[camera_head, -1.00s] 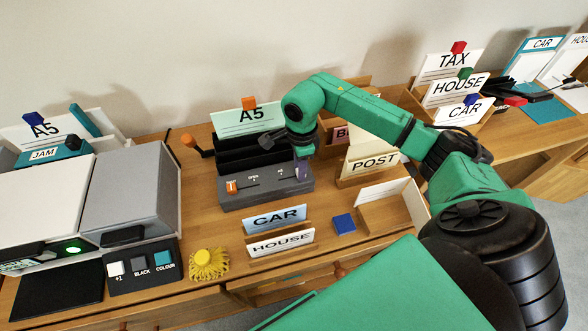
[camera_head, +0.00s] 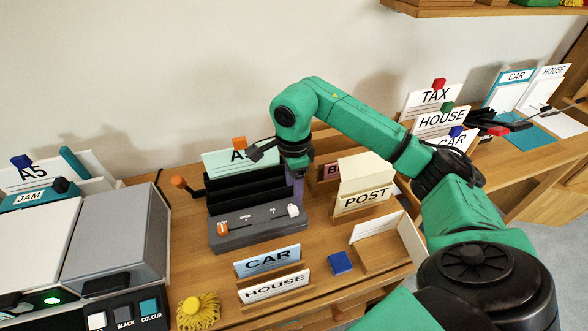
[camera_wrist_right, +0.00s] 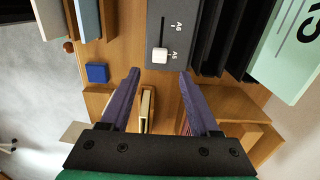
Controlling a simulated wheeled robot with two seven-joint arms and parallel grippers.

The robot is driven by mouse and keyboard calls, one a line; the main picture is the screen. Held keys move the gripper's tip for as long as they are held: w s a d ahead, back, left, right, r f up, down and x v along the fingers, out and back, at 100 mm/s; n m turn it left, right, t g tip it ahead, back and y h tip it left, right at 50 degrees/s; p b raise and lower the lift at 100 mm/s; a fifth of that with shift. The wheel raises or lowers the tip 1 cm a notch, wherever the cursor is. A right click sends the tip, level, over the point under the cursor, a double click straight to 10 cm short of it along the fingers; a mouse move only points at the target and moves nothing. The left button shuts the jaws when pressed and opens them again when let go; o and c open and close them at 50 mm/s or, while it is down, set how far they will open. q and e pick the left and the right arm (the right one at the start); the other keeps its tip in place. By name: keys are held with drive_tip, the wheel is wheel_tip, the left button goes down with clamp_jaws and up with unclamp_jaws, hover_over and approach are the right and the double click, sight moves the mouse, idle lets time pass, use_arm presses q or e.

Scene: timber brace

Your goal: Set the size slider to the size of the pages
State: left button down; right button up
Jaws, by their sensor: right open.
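The size slider's white knob (camera_head: 293,210) is at the right end of the grey console (camera_head: 262,228). In the right wrist view the knob (camera_wrist_right: 159,55) sits level with the A5 mark, at the end of its slot away from A6. My right gripper (camera_head: 294,186) is above the console's right end. Its purple fingers (camera_wrist_right: 159,75) are open and empty, one to each side of the knob's line and apart from it. My left gripper is out of view.
CAR (camera_head: 267,261) and HOUSE (camera_head: 275,287) cards stand in front, with a blue block (camera_head: 340,262) at right. The POST holder (camera_head: 362,201) is close to the gripper's right. A machine (camera_head: 110,240) stands left.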

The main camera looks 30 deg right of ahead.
wheel_tip(320, 180, up, 7)
idle(0.6)
